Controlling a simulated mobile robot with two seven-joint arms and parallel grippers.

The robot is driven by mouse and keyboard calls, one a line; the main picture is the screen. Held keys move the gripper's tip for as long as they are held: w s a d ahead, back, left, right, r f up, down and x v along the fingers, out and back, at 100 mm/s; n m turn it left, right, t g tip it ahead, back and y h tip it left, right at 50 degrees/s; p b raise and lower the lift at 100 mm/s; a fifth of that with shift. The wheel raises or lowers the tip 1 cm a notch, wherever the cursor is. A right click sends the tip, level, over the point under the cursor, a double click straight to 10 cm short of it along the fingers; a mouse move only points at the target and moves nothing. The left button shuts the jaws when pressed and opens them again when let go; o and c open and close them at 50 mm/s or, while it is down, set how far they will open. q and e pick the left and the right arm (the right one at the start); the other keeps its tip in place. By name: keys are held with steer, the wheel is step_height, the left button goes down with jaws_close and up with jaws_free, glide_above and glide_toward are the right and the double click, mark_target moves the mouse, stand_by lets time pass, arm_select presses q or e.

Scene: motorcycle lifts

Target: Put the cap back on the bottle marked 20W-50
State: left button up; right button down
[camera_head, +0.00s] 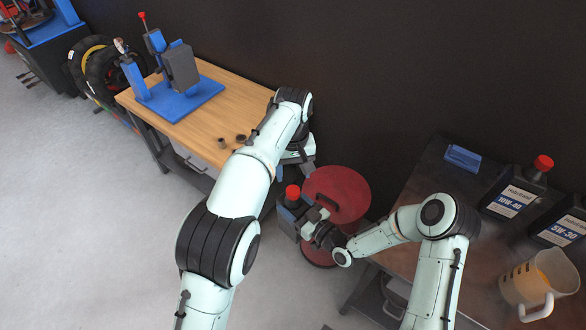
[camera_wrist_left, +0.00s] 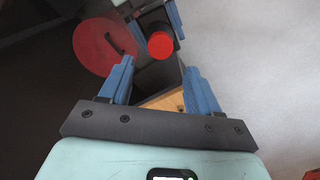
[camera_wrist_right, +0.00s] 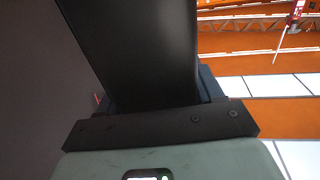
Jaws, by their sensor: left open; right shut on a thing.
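A dark bottle (camera_head: 287,217) hangs above the floor beside the red drum, held by my right gripper (camera_head: 312,219). Its marking cannot be read. A red cap (camera_head: 292,192) sits at its top; I cannot tell whether it is fully seated. The cap also shows in the left wrist view (camera_wrist_left: 160,45), just beyond the fingers of my left gripper (camera_wrist_left: 157,69). That gripper is open and empty, above the cap in the head view (camera_head: 297,171). In the right wrist view the dark bottle (camera_wrist_right: 135,45) fills the space between the fingers.
A red drum (camera_head: 345,190) stands behind the held bottle. The dark right bench (camera_head: 420,205) carries a 10W-40 bottle (camera_head: 510,200), a 5W-30 bottle (camera_head: 562,232), an amber-filled jug (camera_head: 535,280) and a blue block (camera_head: 463,157). A wooden bench (camera_head: 235,95) with a blue stand (camera_head: 180,98) is at left.

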mark_target(293, 190)
arm_select(q)
steer(key=shift+f, duration=4)
steer(key=c, duration=1.1)
steer(key=o, duration=1.3)
steer(key=shift+c, duration=0.2)
step_height(293, 190, up, 12)
